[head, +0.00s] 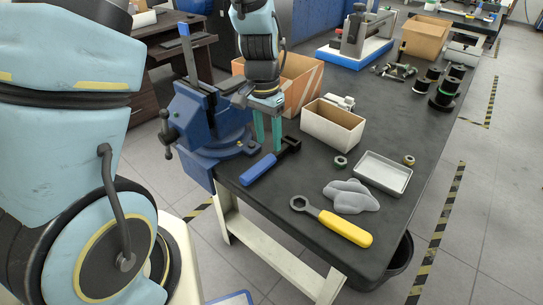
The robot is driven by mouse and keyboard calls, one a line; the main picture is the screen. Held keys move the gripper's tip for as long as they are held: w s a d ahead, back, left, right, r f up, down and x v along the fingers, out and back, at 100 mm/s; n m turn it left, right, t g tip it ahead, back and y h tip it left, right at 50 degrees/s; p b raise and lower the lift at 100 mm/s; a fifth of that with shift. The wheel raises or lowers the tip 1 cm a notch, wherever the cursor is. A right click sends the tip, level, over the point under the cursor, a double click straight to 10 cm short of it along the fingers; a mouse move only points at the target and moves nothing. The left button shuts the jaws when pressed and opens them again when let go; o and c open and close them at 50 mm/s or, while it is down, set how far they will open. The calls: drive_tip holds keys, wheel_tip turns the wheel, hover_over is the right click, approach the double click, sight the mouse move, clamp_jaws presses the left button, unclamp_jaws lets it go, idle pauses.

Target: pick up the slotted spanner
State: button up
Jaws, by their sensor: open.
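The blue-handled tool (259,168) with a dark shaft and a squarish, notched-looking dark head lies on the black bench top near its left edge; I take it for the slotted spanner. A yellow-handled spanner (344,228) with a ring head lies nearer the front edge. My gripper (269,146) points down with two teal fingers apart and nothing visible between them. It is over or just behind the blue-handled tool, close to its shaft. I cannot tell how high the fingertips are above the bench or whether they touch the tool.
A blue vise (208,118) stands left of my gripper, and a large cardboard box (301,84) is behind it. A small open box (332,125), a grey tray (384,174), a grey cloth-like lump (350,196) and tape rolls lie to the right. Dark bench top is free between the tools.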

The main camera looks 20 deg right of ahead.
sight(268, 156)
drive_tip(key=shift+s+a+f+p, duration=0.1)
drive_tip(key=shift+f+p, duration=0.35)
drive_tip(key=shift+f, duration=1.05)
drive_tip(key=shift+s+f+p, duration=0.1)
drive_tip(key=shift+f+p, duration=0.3)
drive_tip(key=shift+f, duration=1.1)
drive_tip(key=shift+c, duration=0.4)
clamp_jaws()
